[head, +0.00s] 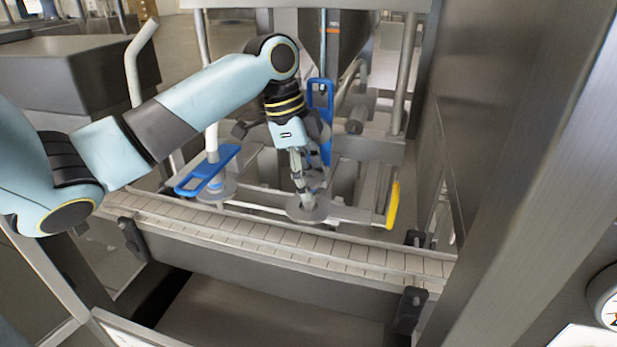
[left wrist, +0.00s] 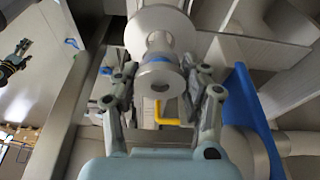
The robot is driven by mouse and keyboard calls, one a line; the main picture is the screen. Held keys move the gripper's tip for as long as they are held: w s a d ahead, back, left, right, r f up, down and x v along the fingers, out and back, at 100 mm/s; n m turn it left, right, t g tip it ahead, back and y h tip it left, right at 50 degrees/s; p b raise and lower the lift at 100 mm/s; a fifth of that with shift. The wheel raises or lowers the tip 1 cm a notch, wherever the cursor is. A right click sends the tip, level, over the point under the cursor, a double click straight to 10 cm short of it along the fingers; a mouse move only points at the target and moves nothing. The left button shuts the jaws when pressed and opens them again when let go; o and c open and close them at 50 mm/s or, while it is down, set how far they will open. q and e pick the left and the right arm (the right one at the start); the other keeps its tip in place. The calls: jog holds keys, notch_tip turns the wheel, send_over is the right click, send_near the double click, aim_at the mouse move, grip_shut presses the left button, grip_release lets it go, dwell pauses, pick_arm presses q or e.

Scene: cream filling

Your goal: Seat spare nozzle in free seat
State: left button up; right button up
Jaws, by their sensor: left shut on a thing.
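My left gripper (head: 305,190) points down over the machine behind the conveyor and is shut on a grey nozzle. In the left wrist view the nozzle (left wrist: 160,77) sits between the two fingers, with a round flange, a wider end and a blue ring. In the head view a grey disc (head: 308,210) shows just under the fingertips, at the crossbar. I cannot tell whether the nozzle touches a seat. Another round grey piece (head: 218,190) with a blue ring stands at the left end of the crossbar. My right gripper is not in view.
A slatted conveyor (head: 270,243) runs along the front. A blue handle (head: 208,172) lies at the left, and an upright blue handle (head: 327,140) stands right behind my gripper. A yellow handle (head: 392,205) is to the right. A tall steel wall (head: 485,140) closes the right side.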

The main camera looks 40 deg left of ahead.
pick_arm(q)
jog(key=shift+f, duration=0.2)
jog(key=shift+f+b, duration=0.6)
jog(key=shift+f, duration=0.45)
jog(key=o, duration=1.4)
jog(key=shift+o, duration=0.4)
jog(key=o, duration=0.4)
